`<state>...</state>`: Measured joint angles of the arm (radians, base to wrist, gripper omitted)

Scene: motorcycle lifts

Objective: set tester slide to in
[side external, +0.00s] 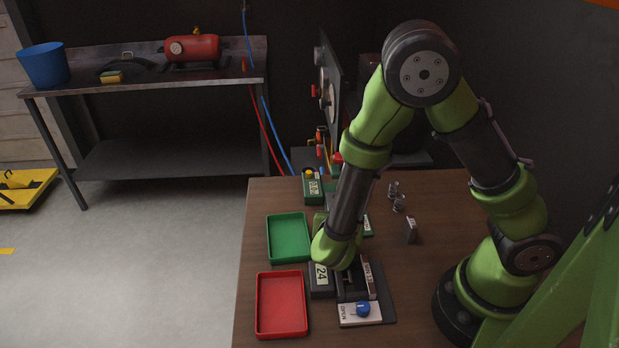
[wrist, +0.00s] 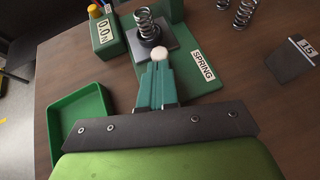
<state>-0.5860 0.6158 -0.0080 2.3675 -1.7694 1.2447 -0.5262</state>
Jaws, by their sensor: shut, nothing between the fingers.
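The green spring tester shows in the wrist view, its base (wrist: 207,86) bearing a SPRING label. Its display box (wrist: 104,31) reads about 0.0 N. A coil spring (wrist: 147,22) stands upright on the tester's dark grey plate (wrist: 174,55), which I take for the slide. A white round knob (wrist: 159,54) sits at the plate's near edge. My gripper (wrist: 159,68) is shut and empty, its teal fingertips just at the near side of the knob; I cannot tell whether they touch. In the side view my arm hides most of the tester and the fingertips.
A green tray (side external: 270,239) and a red tray (side external: 259,303) lie at the table's left. A dark fixture with a blue knob (side external: 363,309) is at the front. Loose springs (side external: 398,203) and a grey block (side external: 411,230) stand right of my arm.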

